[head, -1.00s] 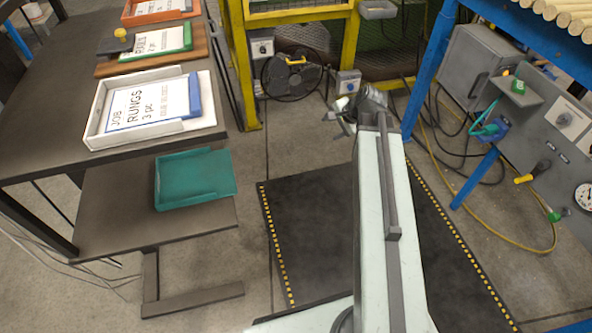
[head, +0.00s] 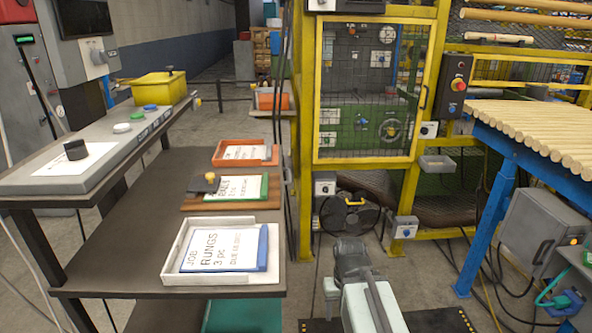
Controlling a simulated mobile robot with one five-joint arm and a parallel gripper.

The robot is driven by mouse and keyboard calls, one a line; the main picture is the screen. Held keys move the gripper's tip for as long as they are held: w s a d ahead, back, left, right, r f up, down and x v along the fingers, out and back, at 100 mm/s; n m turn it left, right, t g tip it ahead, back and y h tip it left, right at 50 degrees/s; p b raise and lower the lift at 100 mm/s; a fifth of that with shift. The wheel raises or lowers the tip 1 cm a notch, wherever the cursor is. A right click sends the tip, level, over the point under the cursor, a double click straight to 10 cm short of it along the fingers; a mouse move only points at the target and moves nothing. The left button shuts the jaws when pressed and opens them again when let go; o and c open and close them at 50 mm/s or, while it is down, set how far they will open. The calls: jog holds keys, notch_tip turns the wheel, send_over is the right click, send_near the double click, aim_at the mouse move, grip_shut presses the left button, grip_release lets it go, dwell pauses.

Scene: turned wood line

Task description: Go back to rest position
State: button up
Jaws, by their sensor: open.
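My gripper (head: 350,252) is at the end of my pale arm, low in the middle of the head view, over the floor in front of the yellow machine frame. It is small and seen from behind, and nothing shows held in it. It is apart from the dark table on the left.
On the dark table (head: 120,245) at left lie a white tray (head: 176,277) with a job sheet, a wooden board with a green-edged sheet, and an orange tray (head: 222,163). A teal tray (head: 243,316) sits lower. A blue rack (head: 490,225) of wooden rods stands right. Yellow fencing (head: 312,190) is behind.

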notch_tip(320, 180, up, 19)
jog(key=p, duration=1.5)
jog(key=shift+f, duration=0.1)
